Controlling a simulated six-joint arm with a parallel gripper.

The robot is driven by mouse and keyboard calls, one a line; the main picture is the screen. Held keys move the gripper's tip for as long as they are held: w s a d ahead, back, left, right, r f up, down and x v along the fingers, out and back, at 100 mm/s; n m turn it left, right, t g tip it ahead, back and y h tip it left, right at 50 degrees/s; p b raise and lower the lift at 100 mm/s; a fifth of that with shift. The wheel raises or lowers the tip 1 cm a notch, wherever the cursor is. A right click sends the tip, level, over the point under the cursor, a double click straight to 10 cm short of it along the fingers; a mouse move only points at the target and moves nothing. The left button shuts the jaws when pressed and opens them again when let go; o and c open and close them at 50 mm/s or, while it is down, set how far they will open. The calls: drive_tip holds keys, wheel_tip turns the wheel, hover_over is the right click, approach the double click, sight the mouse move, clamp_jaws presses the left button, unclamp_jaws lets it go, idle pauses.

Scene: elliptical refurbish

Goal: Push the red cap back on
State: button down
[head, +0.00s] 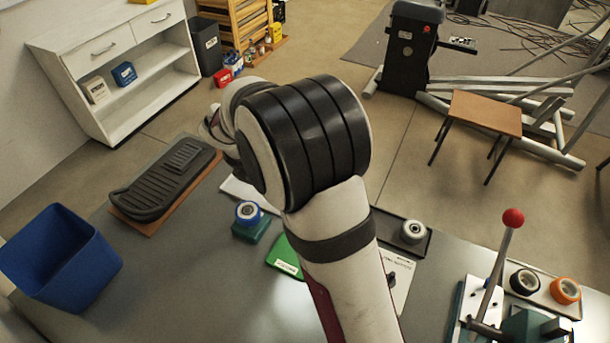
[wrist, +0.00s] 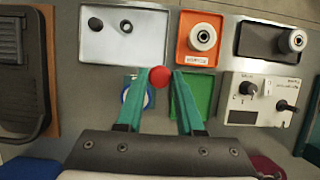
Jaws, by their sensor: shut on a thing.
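The red cap (wrist: 159,77) is a small round piece held between the tips of my teal gripper fingers (wrist: 159,80) in the wrist view. My gripper is shut on it. A wheel with a blue ring and pale centre (head: 248,212) sits on a teal block (head: 250,230) in the head view. In the wrist view this wheel (wrist: 126,96) lies partly hidden behind the left finger, left of and below the cap. The height of the cap above the bench cannot be told. In the head view my arm hides the gripper and cap.
A white tray (wrist: 144,53) with two dark discs, an orange tray (wrist: 183,55) with a roller and a green tray (wrist: 204,108) lie close by. A knobbed panel (wrist: 240,112) is to the right. A black pedal (head: 165,178) and a blue bin (head: 55,262) stand left; a red-knobbed lever (head: 494,262) rises right.

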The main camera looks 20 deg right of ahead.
drive_tip(key=r, duration=0.1)
hover_over(248, 207)
drive_tip(key=shift+s+a+f, duration=0.1)
drive_tip(key=shift+a+f, duration=0.05)
drive_tip(key=shift+f, duration=0.8)
drive_tip(key=shift+s+a+f, duration=0.1)
drive_tip(key=shift+s+f, duration=0.05)
drive_tip(key=shift+f, duration=0.75)
drive_tip(key=shift+s+a+f, duration=0.1)
drive_tip(key=shift+a+f, duration=0.05)
drive_tip(key=shift+f, duration=0.8)
drive_tip(key=shift+f, duration=0.6)
drive_tip(key=shift+c, duration=2.3)
unclamp_jaws()
drive_tip(key=shift+r, duration=0.1)
drive_tip(key=v, duration=1.5)
drive_tip(key=shift+r, duration=0.35)
drive_tip(key=shift+s+a, duration=0.1)
